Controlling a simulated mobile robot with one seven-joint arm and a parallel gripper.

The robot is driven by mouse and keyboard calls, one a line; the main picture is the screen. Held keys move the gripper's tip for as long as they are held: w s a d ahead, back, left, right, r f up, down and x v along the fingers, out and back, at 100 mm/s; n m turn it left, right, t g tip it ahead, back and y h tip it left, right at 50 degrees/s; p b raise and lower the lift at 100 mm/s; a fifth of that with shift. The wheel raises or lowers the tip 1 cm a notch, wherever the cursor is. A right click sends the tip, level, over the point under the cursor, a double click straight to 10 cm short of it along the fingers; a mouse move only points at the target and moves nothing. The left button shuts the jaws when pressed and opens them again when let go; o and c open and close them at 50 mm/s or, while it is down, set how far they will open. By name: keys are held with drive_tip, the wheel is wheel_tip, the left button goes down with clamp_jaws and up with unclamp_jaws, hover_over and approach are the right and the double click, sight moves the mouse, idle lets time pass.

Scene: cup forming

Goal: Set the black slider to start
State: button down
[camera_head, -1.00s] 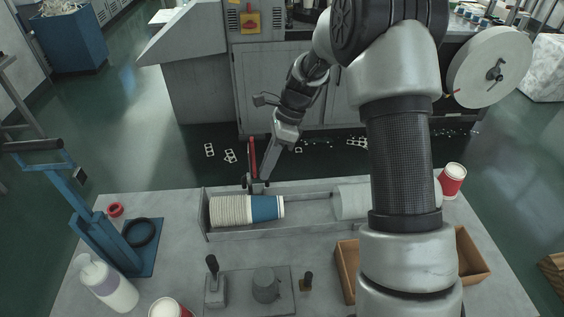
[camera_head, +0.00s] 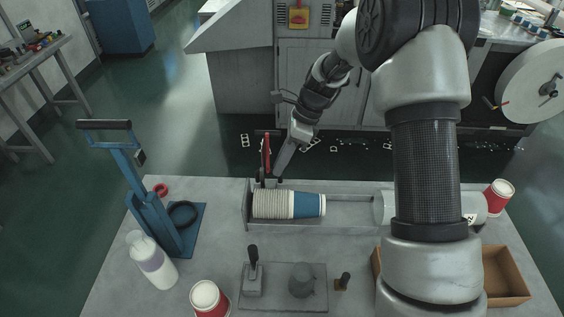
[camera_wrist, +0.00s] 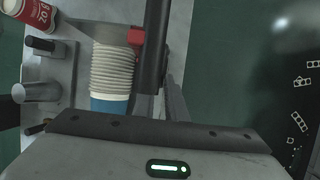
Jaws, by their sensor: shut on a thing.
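The black slider (camera_head: 269,184) is a small dark block on the back rail of the grey cup trough (camera_head: 350,217). It stands near the trough's left end, behind the left part of the cup stack. My gripper (camera_head: 271,177) reaches down from the back and is shut on the slider. A red upright part (camera_head: 267,150) shows beside the gripper. In the wrist view, a dark bar (camera_wrist: 155,55) and a red block (camera_wrist: 135,36) stand close beside the cups; the slider itself is not clear there.
Nested white cups (camera_head: 270,205) with a blue one (camera_head: 309,206) lie in the trough. A lever panel (camera_head: 283,290) and a red cup (camera_head: 209,300) are in front. A blue press (camera_head: 150,205) and bottle (camera_head: 150,260) stand left, a wooden box (camera_head: 505,275) right.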

drive_tip(key=c, duration=1.8)
unclamp_jaws()
drive_tip(key=shift+s+a, duration=0.1)
drive_tip(key=shift+a, duration=0.25)
drive_tip(key=shift+d, duration=0.1)
drive_tip(key=shift+v, duration=8.75)
drive_tip(key=shift+d, duration=0.1)
